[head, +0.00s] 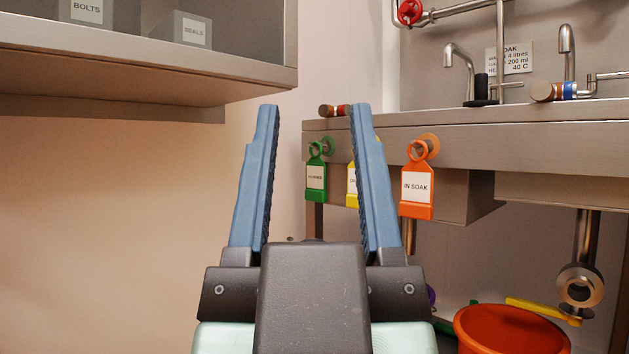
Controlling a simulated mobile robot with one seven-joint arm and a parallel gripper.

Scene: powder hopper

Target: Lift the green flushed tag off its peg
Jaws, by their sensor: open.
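The green tag (316,182) hangs by its ring from a peg (328,146) on the front edge of the steel bench. Its white label is too small to read surely. My gripper (314,112) is open and empty, its two blue fingers pointing up and away in the foreground. In the picture the green tag shows between the fingers, nearer the right one, but it looks farther off and apart from them. A yellow tag (351,186) beside it is partly hidden behind the right finger.
An orange "IN SOAK" tag (410,190) hangs on a peg right of the right finger. The steel bench (480,147) carries taps and banded fittings. A shelf (150,55) with bins juts out upper left. An orange bucket (510,330) stands lower right.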

